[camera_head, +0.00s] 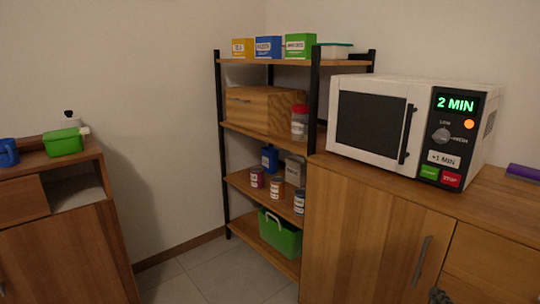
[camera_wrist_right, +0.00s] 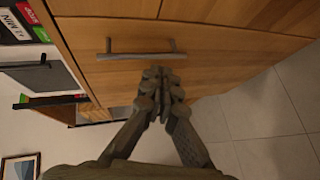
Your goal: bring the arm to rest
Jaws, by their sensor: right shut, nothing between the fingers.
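My right gripper (camera_wrist_right: 163,76) is shut and empty in the right wrist view, with its fingertips together. It is in front of the wooden cabinet (camera_wrist_right: 215,45), near a dark bar handle (camera_wrist_right: 137,53). The fingers do not hold the handle; I cannot tell how far they are from the cabinet front. In the head view only a small dark piece of the right gripper (camera_head: 440,296) shows at the bottom edge, below the door handle (camera_head: 422,261). My left gripper is not in view.
A white microwave (camera_head: 400,128) showing "2 MIN" stands on the cabinet (camera_head: 365,235). An open shelf (camera_head: 240,124) holds boxes, jars and a green bin (camera_head: 280,236). A low cabinet (camera_head: 65,250) stands at left. The tiled floor (camera_head: 205,270) between is clear.

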